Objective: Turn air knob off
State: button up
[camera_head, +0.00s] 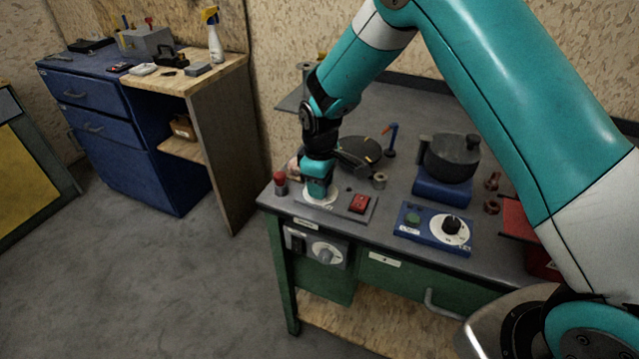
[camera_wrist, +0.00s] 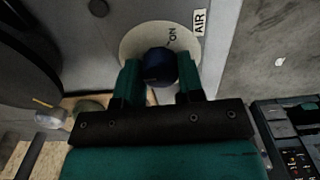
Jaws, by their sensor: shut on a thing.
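The air knob (camera_wrist: 160,65) is a round dark blue knob on a pale round dial (camera_wrist: 133,42) marked "ON", with an "AIR" label (camera_wrist: 200,22) beside it. My gripper (camera_wrist: 160,78) is shut on the knob, with one teal finger on each side of it. In the head view my gripper (camera_head: 318,190) points down onto the grey panel at the bench's front left and hides the knob. The edge of the pale dial (camera_head: 322,200) shows beneath it.
A red switch (camera_head: 360,203) sits just right of my gripper, and a red-topped post (camera_head: 280,182) stands to its left. A blue control box (camera_head: 436,228) and a dark pot (camera_head: 452,158) stand farther right. Open floor (camera_head: 150,290) lies left of the bench.

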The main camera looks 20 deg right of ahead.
jog(key=shift+w+r, duration=0.15)
jog(key=o, duration=0.9)
notch_tip(320, 180, up, 17)
jog(key=shift+r+b, duration=0.15)
jog(key=shift+b, duration=0.75)
jog(key=s+r+m+y, duration=0.1)
jog(key=s, duration=0.9)
jog(key=s+a+r+m+y, duration=0.1)
jog(key=s+r, duration=0.1)
jog(key=s, duration=0.8)
jog(key=s+a+r+m+y, duration=0.1)
jog(key=s+y, duration=0.1)
jog(key=s, duration=0.8)
jog(key=shift+r, duration=0.3)
